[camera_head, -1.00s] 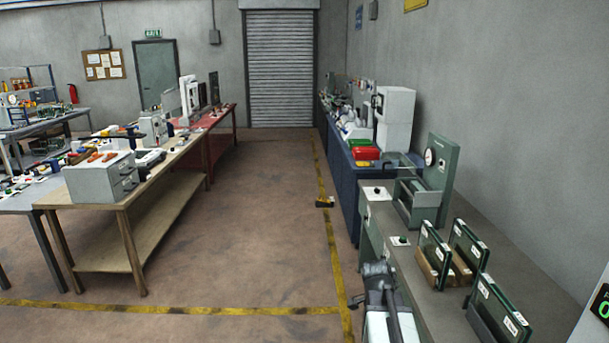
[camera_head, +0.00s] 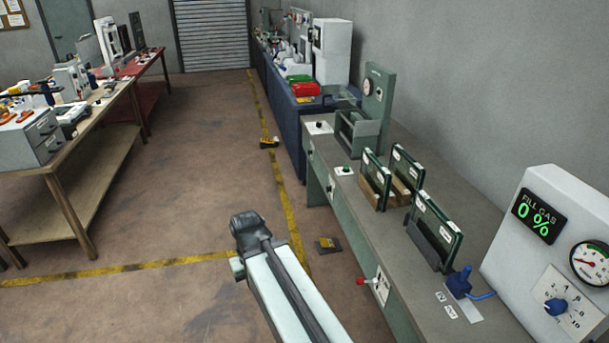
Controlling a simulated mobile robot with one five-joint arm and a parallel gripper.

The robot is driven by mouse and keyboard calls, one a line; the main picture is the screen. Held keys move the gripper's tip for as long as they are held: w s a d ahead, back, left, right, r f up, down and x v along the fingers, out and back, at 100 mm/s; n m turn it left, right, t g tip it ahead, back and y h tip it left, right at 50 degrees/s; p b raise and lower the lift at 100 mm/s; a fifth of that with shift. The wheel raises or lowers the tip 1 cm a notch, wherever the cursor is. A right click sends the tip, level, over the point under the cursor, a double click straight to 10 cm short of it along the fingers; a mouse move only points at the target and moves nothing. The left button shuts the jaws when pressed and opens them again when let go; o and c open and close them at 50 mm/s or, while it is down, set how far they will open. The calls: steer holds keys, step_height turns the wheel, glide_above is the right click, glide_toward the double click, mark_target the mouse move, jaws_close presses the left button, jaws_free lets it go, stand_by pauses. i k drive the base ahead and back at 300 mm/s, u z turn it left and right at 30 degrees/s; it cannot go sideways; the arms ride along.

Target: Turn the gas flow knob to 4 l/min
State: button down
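The gas flow knob is a blue knob (camera_head: 556,306) on a pale dial plate on the front of a white gas unit (camera_head: 510,235) at the right edge. Numbers ring the knob, but its exact setting is too small to read. Above it are a round gauge (camera_head: 592,263) with a red needle and a black display (camera_head: 538,216) reading "FILL GAS 0 %" in green. My pale arm with a dark end reaches up from the bottom middle, left of the bench and well apart from the knob. I see no gripper fingers.
A grey-green bench (camera_head: 450,270) runs along the right wall, with framed panels (camera_head: 433,232) and a blue valve-like part (camera_head: 459,282) joined by a blue hose. A red-tipped lever (camera_head: 362,282) sticks out from its front. The floor left of the bench is mostly clear.

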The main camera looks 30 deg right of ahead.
mark_target(554, 306)
steer(key=z, duration=1.65)
steer(key=k, duration=0.35)
steer(key=z, duration=0.35)
